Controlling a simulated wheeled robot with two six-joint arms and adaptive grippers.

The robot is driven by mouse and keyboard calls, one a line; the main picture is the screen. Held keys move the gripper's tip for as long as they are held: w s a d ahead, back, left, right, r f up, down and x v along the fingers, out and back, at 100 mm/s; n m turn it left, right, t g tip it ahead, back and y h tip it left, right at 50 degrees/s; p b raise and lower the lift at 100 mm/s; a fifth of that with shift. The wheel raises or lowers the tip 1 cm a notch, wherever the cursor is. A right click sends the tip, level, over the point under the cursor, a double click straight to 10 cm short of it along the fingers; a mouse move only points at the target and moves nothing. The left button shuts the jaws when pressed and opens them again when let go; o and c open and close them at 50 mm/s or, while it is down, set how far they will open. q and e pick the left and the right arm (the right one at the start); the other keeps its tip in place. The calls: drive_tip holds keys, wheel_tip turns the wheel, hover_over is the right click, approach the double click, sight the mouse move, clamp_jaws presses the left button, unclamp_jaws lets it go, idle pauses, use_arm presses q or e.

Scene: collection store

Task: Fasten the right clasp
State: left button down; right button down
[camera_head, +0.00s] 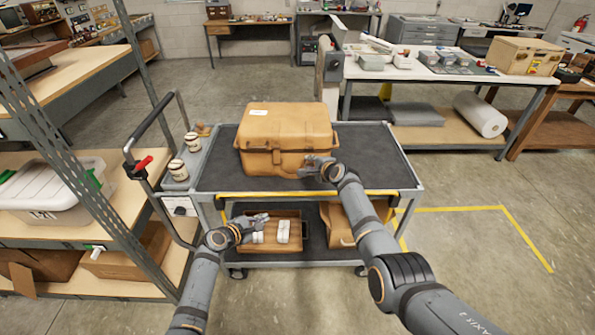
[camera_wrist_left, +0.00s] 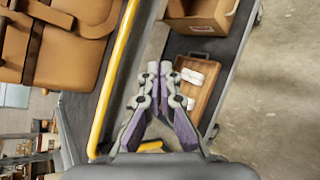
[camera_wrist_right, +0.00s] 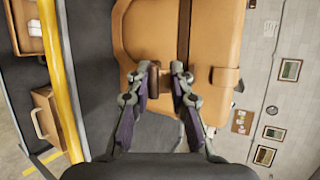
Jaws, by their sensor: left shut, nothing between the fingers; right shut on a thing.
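A tan case (camera_head: 287,128) with a closed-looking lid stands on the cart's dark top. It also shows in the left wrist view (camera_wrist_left: 70,62) and right wrist view (camera_wrist_right: 215,45). My right gripper (camera_head: 317,167) is at the right part of the case's front. In the right wrist view its fingers (camera_wrist_right: 166,68) are shut on the right clasp (camera_wrist_right: 154,80), a brown piece at the case front, partly hidden by the fingers. Whether the clasp is latched I cannot tell. My left gripper (camera_head: 254,221) is shut and empty, in front of the cart, apart from the case.
The cart (camera_head: 209,172) has a yellow front edge strip. Its lower shelf holds a wooden tray (camera_head: 290,246) with white items and a tan box (camera_head: 340,225). Two jars (camera_head: 178,170) stand on the cart's left side. Shelving with a white bin (camera_head: 50,205) is at the left.

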use_arm(q)
drive_tip(key=w+d+r+n+t+h, duration=0.1)
drive_tip(key=w+d+r+n+h, duration=0.2)
drive_tip(key=r, duration=0.9)
use_arm(e)
drive_tip(key=shift+f, duration=0.1)
use_arm(q)
drive_tip(key=shift+m+y, duration=0.3)
drive_tip(key=shift+m, duration=0.2)
drive_tip(key=x, duration=1)
drive_tip(key=shift+w+a, duration=0.1)
drive_tip(key=shift+w, duration=0.25)
drive_tip(key=shift+w+d+r, duration=0.25)
drive_tip(key=shift+d, duration=0.3)
drive_tip(key=shift+w+d+r, duration=0.2)
drive_tip(key=shift+w+d, duration=0.1)
drive_tip(key=shift+d, duration=0.2)
drive_tip(key=shift+w+d+r+t, duration=0.1)
drive_tip(key=shift+d+r+t, duration=0.05)
drive_tip(key=shift+d, duration=0.2)
drive_tip(key=shift+w+d+r+t, duration=0.1)
drive_tip(key=shift+w+d+t, duration=0.05)
drive_tip(key=shift+d, duration=0.15)
drive_tip(key=shift+w+d+r, duration=0.25)
drive_tip(key=shift+w+r, duration=0.1)
drive_tip(key=shift+r, duration=0.1)
use_arm(e)
drive_tip(key=shift+s, duration=0.1)
